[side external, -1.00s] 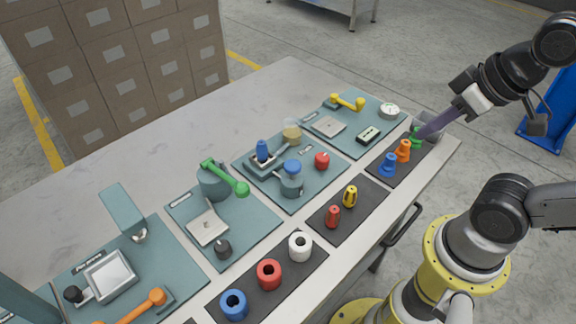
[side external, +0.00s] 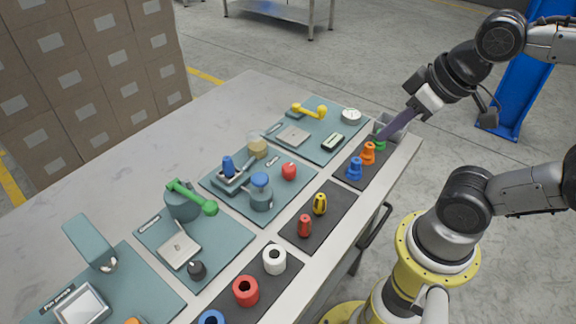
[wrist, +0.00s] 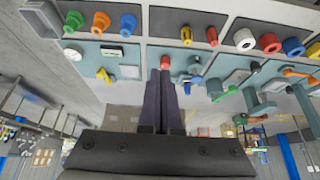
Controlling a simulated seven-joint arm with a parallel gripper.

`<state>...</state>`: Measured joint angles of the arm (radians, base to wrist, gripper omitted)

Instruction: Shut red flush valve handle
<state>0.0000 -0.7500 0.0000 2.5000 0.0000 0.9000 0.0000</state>
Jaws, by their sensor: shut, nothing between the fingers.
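A small red knob (side external: 289,171), the only red part on the middle teal plate (side external: 232,207), stands to the right of a blue-capped grey jar (side external: 261,196). I take it for the red flush valve handle; its turn position is too small to tell. It also seems to show in the wrist view as a red cap (wrist: 165,62), just beyond the fingertips in the picture. My gripper (side external: 384,138) is shut and empty, pointing down-left. In the side view its tips overlap the green cone (side external: 379,145); whether they touch cannot be told. The wrist view shows its dark fingers together (wrist: 165,76).
Orange (side external: 368,153) and blue (side external: 354,168) cones stand beside the green one. Red and yellow pieces (side external: 320,204) and coloured rings (side external: 274,260) sit on dark mats. A yellow handle (side external: 310,111) and a green lever (side external: 192,197) rise from other plates. The table's left side is clear.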

